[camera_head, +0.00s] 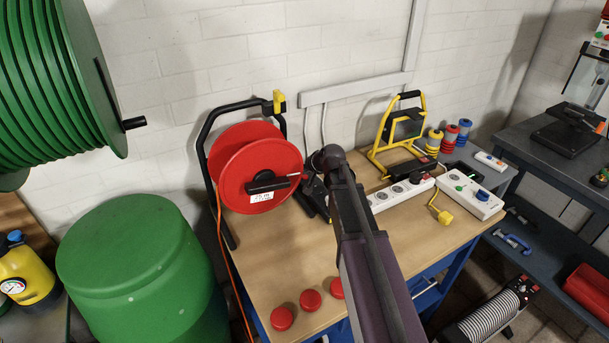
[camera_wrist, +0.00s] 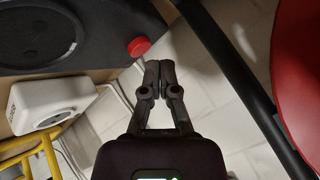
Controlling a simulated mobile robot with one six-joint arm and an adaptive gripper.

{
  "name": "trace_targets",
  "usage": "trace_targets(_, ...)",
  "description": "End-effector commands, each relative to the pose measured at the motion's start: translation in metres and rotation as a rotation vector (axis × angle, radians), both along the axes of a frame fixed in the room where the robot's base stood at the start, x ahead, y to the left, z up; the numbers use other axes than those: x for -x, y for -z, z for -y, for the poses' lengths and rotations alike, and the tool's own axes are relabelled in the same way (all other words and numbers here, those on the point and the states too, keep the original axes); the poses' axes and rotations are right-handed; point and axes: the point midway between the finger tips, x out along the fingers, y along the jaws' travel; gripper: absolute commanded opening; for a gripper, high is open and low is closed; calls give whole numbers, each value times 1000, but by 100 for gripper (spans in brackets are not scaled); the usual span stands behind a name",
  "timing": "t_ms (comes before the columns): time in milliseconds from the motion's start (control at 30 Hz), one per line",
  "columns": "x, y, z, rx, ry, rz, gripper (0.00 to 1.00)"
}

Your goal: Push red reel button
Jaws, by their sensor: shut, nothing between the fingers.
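The red cable reel (camera_head: 260,165) stands in a black tubular frame on the workbench, against the wall. In the wrist view, part of the reel (camera_wrist: 297,70) fills the right edge, with a dark frame tube beside it. A small red round button (camera_wrist: 139,46) shows in the wrist view, just left of and beyond my fingertips; contact cannot be told. Three red round caps (camera_head: 310,300) lie along the bench's front edge. My gripper (camera_wrist: 158,66) is shut and empty, fingertips together. In the head view it (camera_head: 331,156) is right of the reel, and my arm hides things behind it.
A power strip (camera_head: 400,193), a white socket box (camera_head: 470,195) and a yellow-framed work lamp (camera_head: 383,150) stand right of my arm on the bench (camera_head: 265,265). A green barrel (camera_head: 140,265) is at left. Free bench top lies in front of the reel.

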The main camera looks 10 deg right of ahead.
Motion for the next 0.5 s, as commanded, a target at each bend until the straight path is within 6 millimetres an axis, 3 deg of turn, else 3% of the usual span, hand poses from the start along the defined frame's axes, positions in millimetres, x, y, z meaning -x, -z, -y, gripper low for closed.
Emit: trace_targets(500,0,-6,0,0,1,1,0)
